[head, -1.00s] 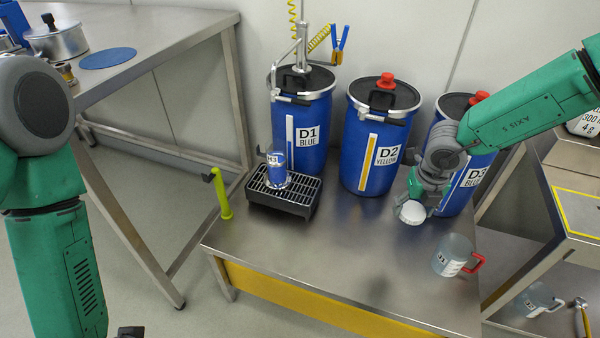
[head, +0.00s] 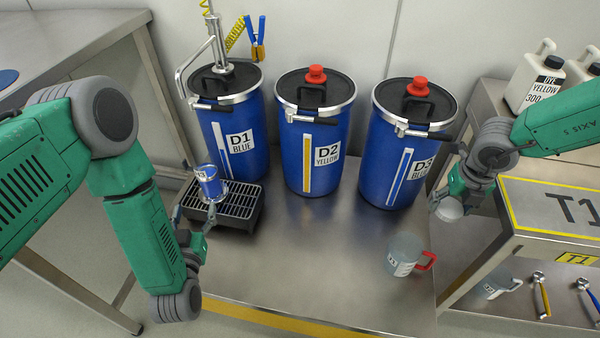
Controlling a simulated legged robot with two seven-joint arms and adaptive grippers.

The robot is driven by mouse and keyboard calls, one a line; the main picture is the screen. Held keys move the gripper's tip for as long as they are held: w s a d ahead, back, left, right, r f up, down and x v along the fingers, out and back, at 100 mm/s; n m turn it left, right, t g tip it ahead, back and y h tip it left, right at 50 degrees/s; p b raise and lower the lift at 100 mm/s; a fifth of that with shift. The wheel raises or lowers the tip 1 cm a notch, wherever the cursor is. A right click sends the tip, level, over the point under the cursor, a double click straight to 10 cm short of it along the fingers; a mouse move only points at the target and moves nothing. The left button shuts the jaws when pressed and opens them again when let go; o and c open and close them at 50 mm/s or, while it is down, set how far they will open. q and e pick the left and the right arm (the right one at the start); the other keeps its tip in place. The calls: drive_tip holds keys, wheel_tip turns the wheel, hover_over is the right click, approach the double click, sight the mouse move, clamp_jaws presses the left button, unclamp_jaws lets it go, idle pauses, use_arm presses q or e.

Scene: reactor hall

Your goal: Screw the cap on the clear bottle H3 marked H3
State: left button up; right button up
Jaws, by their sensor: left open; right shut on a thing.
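The clear bottle H3 (head: 209,182) stands upright on the black drip grate (head: 240,203) in front of drum D1, with blue liquid inside. Its label is too small to read surely now, and no cap shows on it. My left gripper (head: 194,211) is open, just in front and to the left of the bottle. One finger overlaps the bottle's lower part in the picture; I cannot tell if it touches. My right gripper (head: 455,196) is shut on the round white cap (head: 449,209), held in the air to the right of drum D3, far from the bottle.
Blue drums D1 (head: 236,135), D2 (head: 322,150) and D3 (head: 387,165) line the back of the steel table. A clear mug with a red handle (head: 404,253) stands front right. The table's middle (head: 310,255) is clear. Cart T1 (head: 550,210) is at the right.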

sight(203, 174)
drive_tip(key=shift+d, duration=0.25)
drive_tip(key=shift+r, duration=0.1)
drive_tip(key=shift+w+a+r+m, duration=0.15)
drive_tip(key=shift+w+m, duration=0.15)
drive_tip(key=shift+w, duration=0.15)
use_arm(q)
drive_tip(key=shift+w+r+t, duration=0.2)
drive_tip(key=shift+w+r, duration=0.05)
drive_tip(key=shift+w, duration=0.3)
drive_tip(key=shift+w+r+t, duration=0.2)
drive_tip(key=shift+w, duration=0.3)
use_arm(e)
drive_tip(key=shift+w+d+f, duration=0.1)
drive_tip(key=shift+d+f, duration=0.1)
drive_tip(key=shift+d, duration=0.05)
drive_tip(key=shift+d+f, duration=0.1)
use_arm(q)
drive_tip(key=w, duration=0.2)
drive_tip(key=w+b, duration=0.1)
drive_tip(key=w, duration=0.1)
drive_tip(key=w+a+b, duration=0.1)
drive_tip(key=w, duration=0.1)
drive_tip(key=shift+w, duration=0.4)
use_arm(e)
drive_tip(key=shift+a+f, duration=0.2)
drive_tip(key=shift+f, duration=0.55)
use_arm(q)
drive_tip(key=shift+d, duration=0.1)
use_arm(e)
drive_tip(key=shift+d, duration=0.1)
